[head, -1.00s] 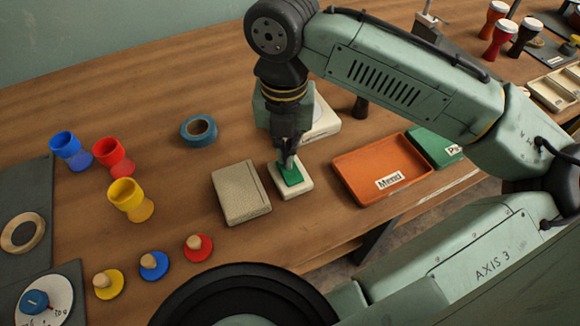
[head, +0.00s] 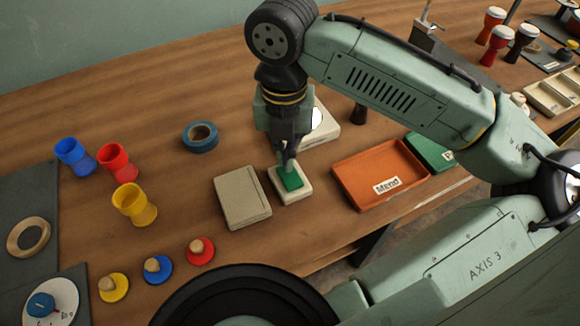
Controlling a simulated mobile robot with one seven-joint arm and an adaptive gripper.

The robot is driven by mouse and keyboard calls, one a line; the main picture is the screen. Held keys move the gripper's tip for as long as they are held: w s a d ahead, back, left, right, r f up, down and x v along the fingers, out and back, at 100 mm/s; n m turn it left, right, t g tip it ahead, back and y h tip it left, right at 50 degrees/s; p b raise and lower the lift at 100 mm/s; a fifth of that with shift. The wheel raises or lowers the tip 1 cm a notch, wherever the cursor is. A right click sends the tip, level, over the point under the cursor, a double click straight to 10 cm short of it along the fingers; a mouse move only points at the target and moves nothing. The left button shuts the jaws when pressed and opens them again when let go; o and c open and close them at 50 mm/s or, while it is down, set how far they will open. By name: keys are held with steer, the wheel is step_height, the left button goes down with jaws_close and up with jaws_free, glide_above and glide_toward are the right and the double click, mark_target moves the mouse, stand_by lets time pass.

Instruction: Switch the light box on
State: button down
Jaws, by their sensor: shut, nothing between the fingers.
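A green rocker switch (head: 291,181) sits in a small white base (head: 295,196) near the table's front edge. My gripper (head: 287,168) is shut and points down, with its tips at the back part of the green rocker. They look to be touching it, but the exact contact is hard to see. A pale box with a round white face (head: 318,119) stands behind my gripper and is partly hidden by it; it may be the light box. I cannot tell whether it is lit.
A beige flat box (head: 242,196) lies close left of the switch. An orange tray (head: 350,181) labelled "Mend" is at the right, with a green tray (head: 431,151) behind. Blue tape (head: 201,137), goblet drums (head: 134,204) and knobbed discs (head: 200,251) are left.

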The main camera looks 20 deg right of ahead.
steer(key=shift+r+p, duration=2.15)
steer(key=shift+r, duration=0.35)
